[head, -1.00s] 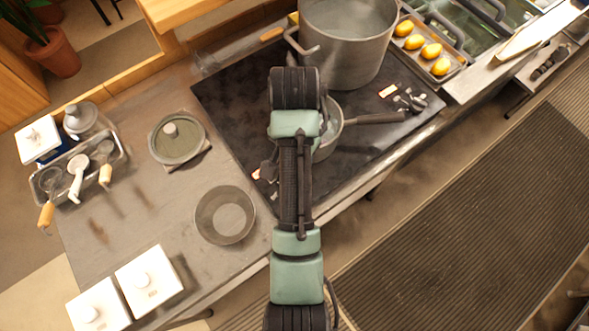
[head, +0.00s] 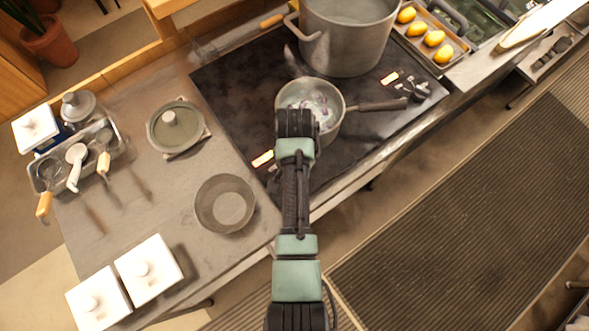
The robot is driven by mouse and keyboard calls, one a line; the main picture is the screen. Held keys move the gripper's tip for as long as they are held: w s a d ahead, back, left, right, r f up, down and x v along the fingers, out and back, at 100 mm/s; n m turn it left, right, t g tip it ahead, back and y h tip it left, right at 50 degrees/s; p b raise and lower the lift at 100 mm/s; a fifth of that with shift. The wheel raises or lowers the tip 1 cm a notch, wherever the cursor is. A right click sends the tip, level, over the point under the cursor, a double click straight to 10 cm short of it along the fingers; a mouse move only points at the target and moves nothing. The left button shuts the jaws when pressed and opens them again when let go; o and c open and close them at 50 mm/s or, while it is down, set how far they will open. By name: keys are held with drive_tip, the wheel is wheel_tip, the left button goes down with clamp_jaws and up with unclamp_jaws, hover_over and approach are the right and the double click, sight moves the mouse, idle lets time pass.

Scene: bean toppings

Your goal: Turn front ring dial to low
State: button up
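The cooktop (head: 235,95) is a dark flat panel set in the counter. A cluster of dark dials (head: 418,90) sits at its right end. Another dark dial-like shape (head: 273,180) shows at the front left, partly covered by my arm. I cannot read any dial's setting. Lit orange-white displays show near the right dials (head: 389,78) and at the front left (head: 263,158). A saucepan (head: 338,90) with purplish contents stands on the front part of the cooktop. My arm reaches up over the front edge and overlaps the pan in the picture. My gripper's fingers are hidden.
A large pot (head: 345,40) stands at the back of the cooktop. The saucepan's handle points right toward the dials. A bowl (head: 224,204), a lidded dish (head: 177,126) and white canisters (head: 148,268) stand on the left counter. A tray of yellow food (head: 445,68) is at the right.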

clamp_jaws()
drive_tip(key=shift+r+n, duration=0.1)
drive_tip(key=shift+n, duration=0.2)
idle(0.3)
drive_tip(key=n+p, duration=0.1)
drive_tip(key=n, duration=0.2)
drive_tip(key=shift+p, duration=0.4)
drive_tip(key=n+p, duration=0.1)
drive_tip(key=n, duration=0.4)
drive_tip(key=n+p, duration=0.1)
drive_tip(key=n, duration=0.3)
drive_tip(key=shift+n, duration=0.3)
drive_tip(key=shift+w+n+p, duration=0.1)
drive_tip(key=shift+n+p, duration=0.45)
drive_tip(key=shift+n, duration=1.75)
